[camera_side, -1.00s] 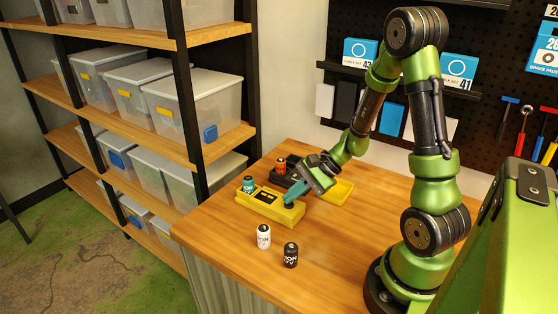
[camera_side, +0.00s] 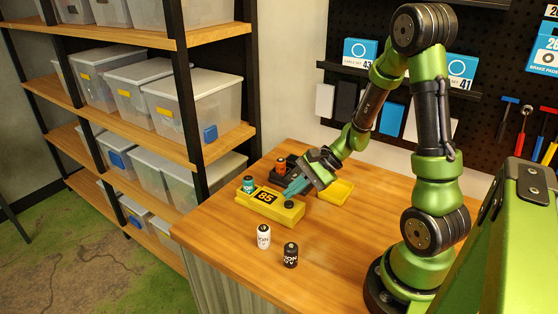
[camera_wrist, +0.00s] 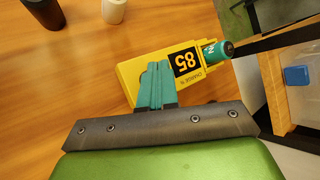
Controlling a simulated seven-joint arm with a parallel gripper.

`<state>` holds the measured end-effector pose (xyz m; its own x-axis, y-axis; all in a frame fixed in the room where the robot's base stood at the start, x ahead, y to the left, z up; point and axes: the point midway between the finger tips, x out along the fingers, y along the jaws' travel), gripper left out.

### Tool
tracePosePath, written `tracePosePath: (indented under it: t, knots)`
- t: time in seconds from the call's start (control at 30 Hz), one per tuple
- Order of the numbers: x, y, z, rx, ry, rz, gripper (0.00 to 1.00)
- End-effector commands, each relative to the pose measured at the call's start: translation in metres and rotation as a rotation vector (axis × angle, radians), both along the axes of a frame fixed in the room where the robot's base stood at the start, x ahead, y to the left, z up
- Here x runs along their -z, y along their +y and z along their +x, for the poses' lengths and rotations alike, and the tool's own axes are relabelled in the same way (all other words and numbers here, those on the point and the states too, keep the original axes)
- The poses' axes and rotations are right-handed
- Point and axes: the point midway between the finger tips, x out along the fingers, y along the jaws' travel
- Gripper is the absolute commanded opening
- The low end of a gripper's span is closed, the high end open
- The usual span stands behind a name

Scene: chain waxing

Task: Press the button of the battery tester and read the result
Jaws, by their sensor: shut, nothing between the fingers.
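The yellow battery tester (camera_side: 283,214) lies on the wooden table, and its dark display reads 85 in the side view. The display (camera_wrist: 186,62) also shows 85 in the wrist view, upside down, beside the words "CHARGE %". A teal battery (camera_side: 249,184) stands at the tester's left end. The dark round button (camera_side: 289,205) shows at the tester's right end. My gripper (camera_side: 288,192) is shut and empty, its teal fingertips above the tester, near the button.
A white battery (camera_side: 263,237) and a black battery (camera_side: 290,255) stand in front of the tester. Behind it are a dark tray (camera_side: 272,178) with an orange battery (camera_side: 281,166) and a yellow tray (camera_side: 339,191).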

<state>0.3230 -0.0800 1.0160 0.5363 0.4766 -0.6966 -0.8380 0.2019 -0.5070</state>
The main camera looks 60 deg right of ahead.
Motion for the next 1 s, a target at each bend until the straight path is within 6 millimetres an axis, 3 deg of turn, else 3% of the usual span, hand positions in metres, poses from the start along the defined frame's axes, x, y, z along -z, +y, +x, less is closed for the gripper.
tracePosePath:
  t: [0.27,0.7,1.0]
  knots:
    - [-0.002,0.0,0.0,-0.001,-0.002,-0.001,0.0]
    - [-0.044,0.0,0.001,0.0,-0.004,-0.002,0.0]
    - [-0.05,0.0,0.0,0.0,0.0,-0.001,0.0]
